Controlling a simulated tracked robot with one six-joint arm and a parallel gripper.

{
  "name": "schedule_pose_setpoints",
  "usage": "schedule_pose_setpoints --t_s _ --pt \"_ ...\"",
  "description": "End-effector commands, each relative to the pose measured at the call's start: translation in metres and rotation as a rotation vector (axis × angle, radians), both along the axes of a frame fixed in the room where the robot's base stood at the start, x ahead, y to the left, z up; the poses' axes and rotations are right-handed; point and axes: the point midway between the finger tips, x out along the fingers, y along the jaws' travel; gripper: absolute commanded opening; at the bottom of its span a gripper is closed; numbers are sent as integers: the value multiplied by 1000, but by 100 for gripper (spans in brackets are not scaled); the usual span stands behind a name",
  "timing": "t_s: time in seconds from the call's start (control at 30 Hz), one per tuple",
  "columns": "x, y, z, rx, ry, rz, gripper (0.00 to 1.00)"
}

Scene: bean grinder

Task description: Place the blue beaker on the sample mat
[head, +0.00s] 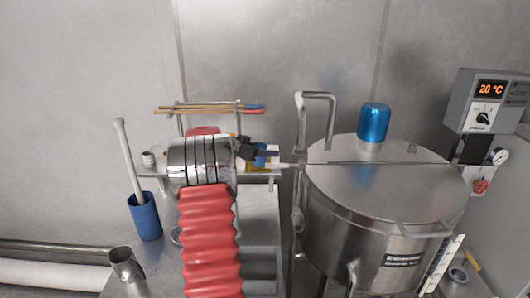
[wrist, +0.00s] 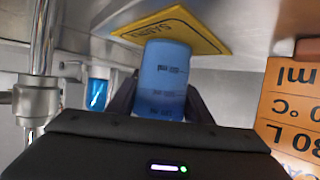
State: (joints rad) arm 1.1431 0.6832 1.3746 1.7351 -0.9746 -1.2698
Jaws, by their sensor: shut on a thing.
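The blue beaker (wrist: 162,82) has dark printed markings and sits between the two dark fingers of my gripper (wrist: 160,92), which is shut on it. In the head view the beaker (head: 260,155) is a small blue patch beside my gripper (head: 250,151), largely hidden by my arm. The yellow sample mat (wrist: 205,36) with dark lettering is right at the beaker's far end in the wrist view, partly covered by it. In the head view only a yellow edge of the mat (head: 262,171) shows. I cannot tell whether beaker and mat touch.
A steel tank (head: 375,225) with a blue cap (head: 374,122) stands close on the right, its bent pipe (head: 331,115) near my gripper. A rack with thin rods (head: 210,107) is behind. A dark blue cup (head: 145,217) holding a pale stick is at left.

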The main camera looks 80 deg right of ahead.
Motion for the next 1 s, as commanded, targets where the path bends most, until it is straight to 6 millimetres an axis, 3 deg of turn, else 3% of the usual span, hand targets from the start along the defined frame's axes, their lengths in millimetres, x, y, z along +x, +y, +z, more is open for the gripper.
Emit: schedule_pose_setpoints --t_s 0.17,0.2,0.43,0.77,1.0 --pt "-1 0 -2 0 0 -1 21" --pt "-1 0 -2 0 0 -1 49" --pt "-1 0 -2 0 0 -2 65" --pt "-2 0 1 -1 -1 -3 65" --pt "12 16 10 0 -1 0 65"
